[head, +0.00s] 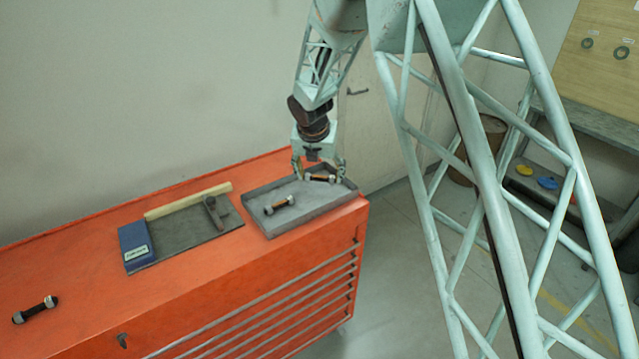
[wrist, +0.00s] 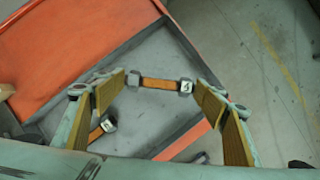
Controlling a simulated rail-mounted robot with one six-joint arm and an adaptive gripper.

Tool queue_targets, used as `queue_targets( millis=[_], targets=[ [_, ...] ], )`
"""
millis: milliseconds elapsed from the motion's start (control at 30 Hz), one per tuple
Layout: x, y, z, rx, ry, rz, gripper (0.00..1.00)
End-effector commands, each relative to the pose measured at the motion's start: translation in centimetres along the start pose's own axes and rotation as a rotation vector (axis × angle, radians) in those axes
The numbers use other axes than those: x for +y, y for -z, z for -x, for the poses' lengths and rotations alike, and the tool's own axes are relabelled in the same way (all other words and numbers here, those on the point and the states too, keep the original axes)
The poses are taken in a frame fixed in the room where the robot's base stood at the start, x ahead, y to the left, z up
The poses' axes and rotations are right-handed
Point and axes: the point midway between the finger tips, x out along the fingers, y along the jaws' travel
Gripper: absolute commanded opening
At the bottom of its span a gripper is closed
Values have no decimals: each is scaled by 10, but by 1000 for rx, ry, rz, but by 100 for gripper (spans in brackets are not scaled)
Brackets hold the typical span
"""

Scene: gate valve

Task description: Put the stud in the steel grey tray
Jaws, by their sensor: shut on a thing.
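The steel grey tray (head: 308,216) sits on the right end of the orange cabinet top; its floor also shows in the wrist view (wrist: 150,112). My gripper (head: 319,175) is over the tray's far right part, shut on a stud (head: 322,178) with a brown middle and pale nuts. In the wrist view the stud (wrist: 160,84) spans between the fingertips, end to end. I cannot tell whether it touches the tray floor. A second stud (head: 280,204) lies in the tray, partly behind a finger in the wrist view (wrist: 102,129). A third stud (head: 36,310) lies on the cabinet top at far left.
Left of the tray, a dark mat (head: 185,235) carries a blue box (head: 134,246), a pale wooden strip (head: 188,200) and a dark tool (head: 216,214). The orange top (head: 90,285) is clear between mat and far-left stud. Beyond its right end is open floor.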

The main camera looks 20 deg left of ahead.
Motion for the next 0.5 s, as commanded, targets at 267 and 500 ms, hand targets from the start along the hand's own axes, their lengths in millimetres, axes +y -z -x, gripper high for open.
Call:
queue_targets(
  millis=[267, 500],
  targets=[
    [0, 10, -24, 1, 0, 1, 49],
    [0, 14, -33, 0, 0, 0, 50]
  ],
)
